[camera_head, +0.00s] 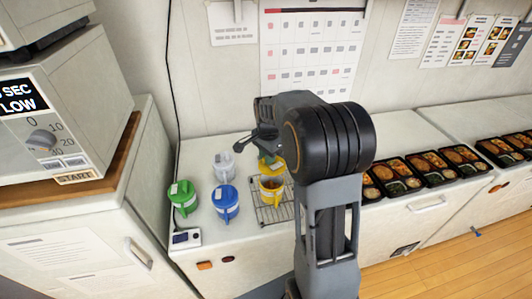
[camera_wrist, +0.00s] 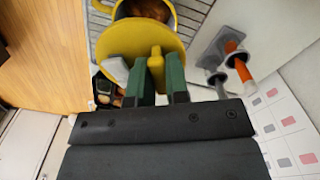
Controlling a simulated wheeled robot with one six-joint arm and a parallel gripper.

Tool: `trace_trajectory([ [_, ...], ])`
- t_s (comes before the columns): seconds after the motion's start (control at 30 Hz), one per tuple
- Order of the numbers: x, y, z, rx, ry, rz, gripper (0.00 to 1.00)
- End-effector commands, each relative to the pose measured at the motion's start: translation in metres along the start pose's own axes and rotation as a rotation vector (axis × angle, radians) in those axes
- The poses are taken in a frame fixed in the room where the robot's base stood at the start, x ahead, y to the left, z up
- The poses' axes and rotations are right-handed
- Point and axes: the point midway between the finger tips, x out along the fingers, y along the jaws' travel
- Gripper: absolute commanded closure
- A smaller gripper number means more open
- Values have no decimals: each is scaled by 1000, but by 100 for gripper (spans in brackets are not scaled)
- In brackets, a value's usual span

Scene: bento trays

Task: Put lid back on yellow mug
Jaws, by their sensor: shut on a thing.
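The yellow mug (camera_head: 271,196) stands upright and uncovered, and brown contents show inside it. Its rim and handle also show at the top of the wrist view (camera_wrist: 183,20). The yellow lid (camera_wrist: 122,43) is a round disc with an upright knob (camera_wrist: 156,62). My gripper (camera_wrist: 157,75) is shut on that knob with its green-padded fingers. In the head view my gripper (camera_head: 268,155) is above the yellow mug with the lid just below the fingers. The lid appears above the mug and apart from it, with part of the mug opening hidden in the wrist view.
The yellow mug is on a wire rack (camera_head: 266,215). Left of it stand a blue mug (camera_head: 226,206), a green mug (camera_head: 184,200) and a pale mug (camera_head: 223,166). A small device (camera_head: 185,237) sits at the counter's front edge. Several bento trays (camera_head: 436,167) line the right side.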

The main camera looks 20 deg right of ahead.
Motion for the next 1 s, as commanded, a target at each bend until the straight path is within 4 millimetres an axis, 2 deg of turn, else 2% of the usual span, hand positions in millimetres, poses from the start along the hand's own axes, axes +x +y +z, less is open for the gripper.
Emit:
trace_trajectory([
  [0.7, 56, 0, -1, 2, 0, 0, 100],
  [1.0, 61, 0, -1, 2, 0, 0, 100],
])
